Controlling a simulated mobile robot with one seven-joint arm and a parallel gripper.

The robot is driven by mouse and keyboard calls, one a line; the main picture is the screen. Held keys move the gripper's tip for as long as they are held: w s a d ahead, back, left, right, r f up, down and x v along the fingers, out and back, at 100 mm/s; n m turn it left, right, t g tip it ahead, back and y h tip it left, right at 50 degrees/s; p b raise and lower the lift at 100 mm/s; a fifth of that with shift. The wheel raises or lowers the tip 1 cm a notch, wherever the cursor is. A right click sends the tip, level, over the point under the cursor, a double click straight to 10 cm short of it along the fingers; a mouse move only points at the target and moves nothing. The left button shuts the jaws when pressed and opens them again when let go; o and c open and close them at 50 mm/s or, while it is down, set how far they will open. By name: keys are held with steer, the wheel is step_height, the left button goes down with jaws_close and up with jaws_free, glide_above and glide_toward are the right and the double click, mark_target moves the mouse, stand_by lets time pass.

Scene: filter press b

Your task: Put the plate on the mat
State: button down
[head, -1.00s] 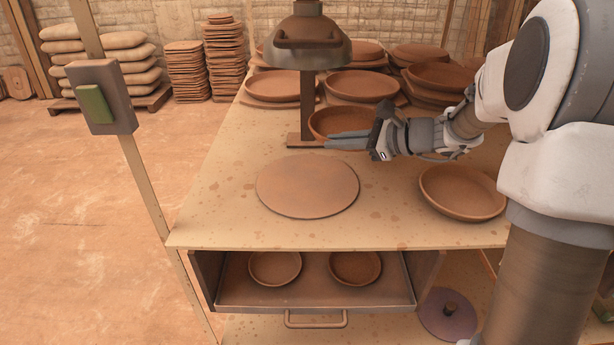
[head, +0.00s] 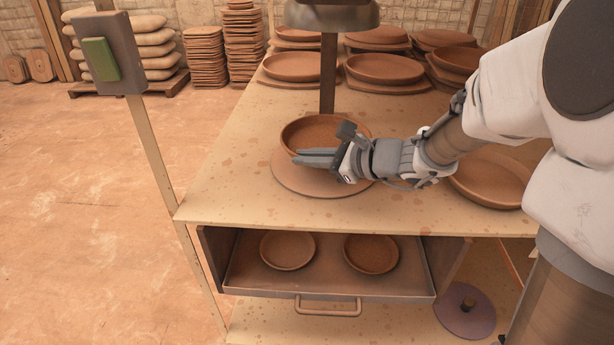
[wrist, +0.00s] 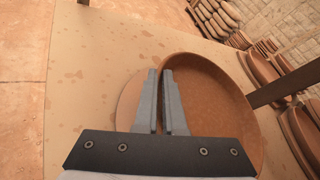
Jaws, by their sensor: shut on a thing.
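The plate (head: 322,132) is a shallow round brown clay dish. My gripper (head: 298,158) is shut on its near rim in the head view. The mat (head: 300,187) is a flat round brown disc on the table; the plate covers its far part, and its near edge shows below my gripper. I cannot tell whether the plate touches the mat. In the wrist view my gripper's fingers (wrist: 163,75) are close together at the plate's left rim. The plate (wrist: 215,105) is right of them, and a strip of the mat (wrist: 128,98) shows to the left.
A post with a dark metal head (head: 332,14) rises behind the plate. Another clay plate (head: 492,182) lies at the right, partly behind my arm. More stacked plates (head: 388,68) stand at the back. An open drawer (head: 330,283) below holds two plates. The table's front left is clear.

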mark_target(307, 184)
steer(key=shift+f+b, duration=0.75)
steer(key=shift+f, duration=1.05)
steer(key=shift+f, duration=0.15)
steer(key=c, duration=1)
jaws_free()
